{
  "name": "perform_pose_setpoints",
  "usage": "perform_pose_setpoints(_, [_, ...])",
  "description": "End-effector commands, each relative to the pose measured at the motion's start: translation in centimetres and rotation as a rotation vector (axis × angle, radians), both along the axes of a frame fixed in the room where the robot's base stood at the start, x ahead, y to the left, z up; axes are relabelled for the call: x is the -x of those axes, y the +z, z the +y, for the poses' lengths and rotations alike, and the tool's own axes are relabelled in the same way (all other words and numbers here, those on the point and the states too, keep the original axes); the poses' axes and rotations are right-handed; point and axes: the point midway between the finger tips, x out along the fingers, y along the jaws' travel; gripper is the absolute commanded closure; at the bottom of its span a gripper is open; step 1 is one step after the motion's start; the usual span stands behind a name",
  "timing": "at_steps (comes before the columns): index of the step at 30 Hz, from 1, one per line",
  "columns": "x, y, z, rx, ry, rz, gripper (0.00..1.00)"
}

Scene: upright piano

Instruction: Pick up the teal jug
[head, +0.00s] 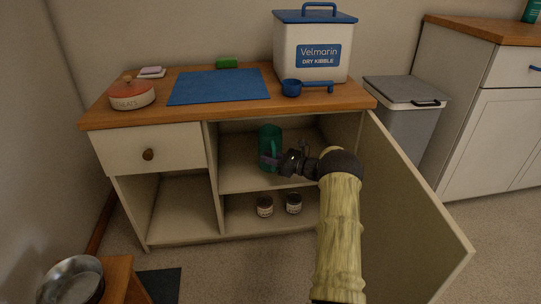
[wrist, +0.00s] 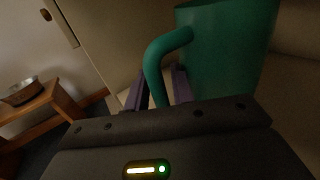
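The teal jug (head: 268,136) stands upright on the middle shelf inside the open cabinet (head: 213,168). In the wrist view the jug body (wrist: 228,50) fills the upper right, with its curved handle (wrist: 153,70) toward me. My gripper (head: 271,161) reaches in from the right at the jug's lower front. In the wrist view the two purple-grey fingers of my gripper (wrist: 160,90) stand on either side of the handle. They look apart, with a small gap at the right finger. The lower end of the handle is hidden behind my gripper.
The cabinet door (head: 415,205) hangs open at the right, beside my arm. Two small jars (head: 265,206) (head: 294,203) stand on the lower shelf. The countertop above holds a kibble bin (head: 310,30), a blue scoop (head: 292,88), a blue mat (head: 220,86) and a red-lidded pot (head: 132,94).

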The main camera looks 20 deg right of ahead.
Motion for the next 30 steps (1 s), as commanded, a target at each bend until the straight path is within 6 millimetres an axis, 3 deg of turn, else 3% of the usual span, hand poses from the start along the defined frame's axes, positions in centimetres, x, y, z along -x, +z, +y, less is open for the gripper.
perform_pose_setpoints(8, [0.02,-0.03,-0.01,0.0,0.0,0.0,0.76])
perform_pose_setpoints(12, [0.02,-0.04,-0.01,0.0,0.0,0.0,1.0])
perform_pose_setpoints(30, [-0.01,0.45,-0.01,0.0,0.0,-0.003,1.0])
